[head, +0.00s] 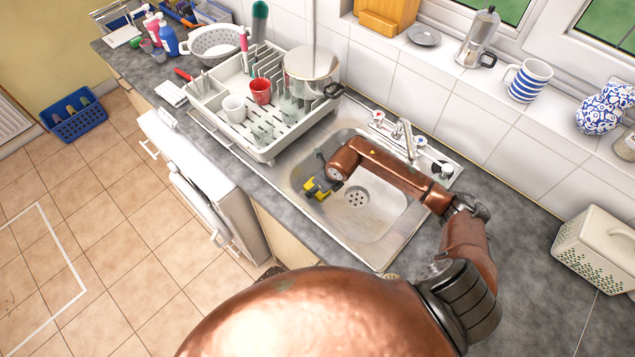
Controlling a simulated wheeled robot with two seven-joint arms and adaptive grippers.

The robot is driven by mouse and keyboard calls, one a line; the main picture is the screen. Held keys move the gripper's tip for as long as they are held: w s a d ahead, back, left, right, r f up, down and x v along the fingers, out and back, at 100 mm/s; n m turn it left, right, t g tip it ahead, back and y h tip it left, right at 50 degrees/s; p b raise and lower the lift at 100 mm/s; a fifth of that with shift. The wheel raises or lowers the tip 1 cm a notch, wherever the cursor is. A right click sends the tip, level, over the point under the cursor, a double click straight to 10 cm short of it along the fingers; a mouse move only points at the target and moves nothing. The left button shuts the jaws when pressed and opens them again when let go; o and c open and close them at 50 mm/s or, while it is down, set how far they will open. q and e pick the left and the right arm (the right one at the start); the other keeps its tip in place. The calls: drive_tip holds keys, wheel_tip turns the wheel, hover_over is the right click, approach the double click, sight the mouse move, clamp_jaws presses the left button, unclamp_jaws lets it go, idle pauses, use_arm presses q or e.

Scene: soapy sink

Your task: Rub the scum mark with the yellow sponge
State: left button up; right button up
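The yellow sponge (319,194) is in the left part of the steel sink (384,222), low by the basin's left wall. My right arm reaches in from the right across the basin. My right gripper (317,187) is at the sponge, its dark fingers against it with yellow showing on both sides, and it looks shut on it. The arm's wrist hides part of the basin behind it. I cannot make out the scum mark; a small dark grey-green patch shows just above the wrist, too small to identify. My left gripper is not in view.
A white dish rack (268,150) with cups, plates and a steel pot (311,68) stands left of the sink. The tap (404,138) rises behind the basin, near my forearm. The drain (356,197) is bare. Grey worktop right of the sink is mostly clear.

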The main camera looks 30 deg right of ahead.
drive_tip(key=shift+s+r+p, duration=0.1)
drive_tip(key=shift+r+p, duration=0.45)
drive_tip(key=shift+r, duration=0.65)
